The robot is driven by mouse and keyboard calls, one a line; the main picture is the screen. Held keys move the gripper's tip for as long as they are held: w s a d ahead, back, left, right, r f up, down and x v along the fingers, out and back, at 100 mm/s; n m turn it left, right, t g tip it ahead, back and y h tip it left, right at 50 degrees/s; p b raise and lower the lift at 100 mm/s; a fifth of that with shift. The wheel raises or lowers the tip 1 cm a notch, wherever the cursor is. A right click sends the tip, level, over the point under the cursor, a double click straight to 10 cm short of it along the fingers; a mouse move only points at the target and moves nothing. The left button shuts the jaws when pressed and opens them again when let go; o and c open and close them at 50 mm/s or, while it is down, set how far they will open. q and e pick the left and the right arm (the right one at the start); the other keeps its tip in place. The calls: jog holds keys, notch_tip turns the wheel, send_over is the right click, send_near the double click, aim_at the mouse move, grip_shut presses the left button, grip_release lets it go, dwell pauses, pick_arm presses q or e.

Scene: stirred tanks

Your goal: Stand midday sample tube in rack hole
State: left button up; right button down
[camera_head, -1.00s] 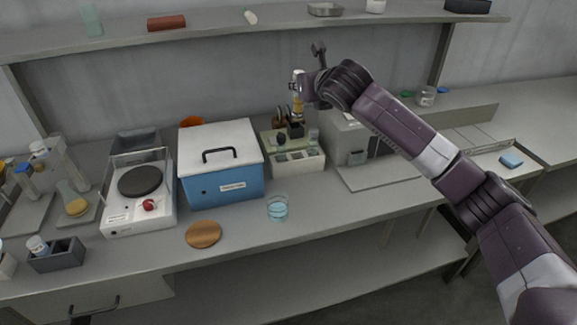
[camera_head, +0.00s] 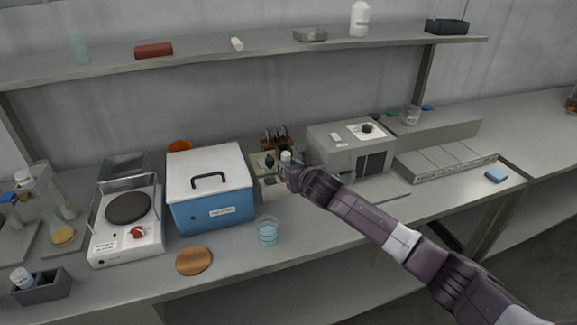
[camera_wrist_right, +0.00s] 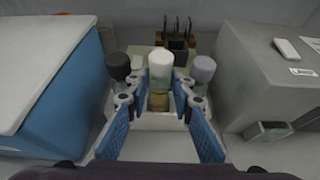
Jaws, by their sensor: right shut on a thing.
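My right gripper (camera_head: 289,172) is low over the rack, and it shows close up in the right wrist view (camera_wrist_right: 160,103). Its blue-padded fingers are shut on a white-capped sample tube (camera_wrist_right: 160,70) with an amber body, held about upright. The rack (camera_head: 272,189) is a pale box with a greenish top, between the blue box and the grey machine; its front also shows in the right wrist view (camera_wrist_right: 152,122). The tube's lower end is hidden, so I cannot tell whether it is in a hole. My left gripper is not in view.
A black-capped tube (camera_wrist_right: 118,68) and a grey-capped tube (camera_wrist_right: 203,69) stand close on either side. The blue box (camera_head: 212,203) is left, the grey machine (camera_head: 338,150) right. A beaker (camera_head: 267,231) stands in front. A wooden stand (camera_wrist_right: 176,42) is behind.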

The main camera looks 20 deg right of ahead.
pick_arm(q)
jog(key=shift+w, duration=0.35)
pick_arm(e)
jog(key=shift+f, duration=0.25)
jog(key=c, duration=2)
grip_release()
jog(key=shift+o, duration=0.2)
jog(key=shift+f, duration=0.1)
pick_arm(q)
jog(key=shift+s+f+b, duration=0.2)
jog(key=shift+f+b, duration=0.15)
pick_arm(e)
jog(key=v, duration=1.2)
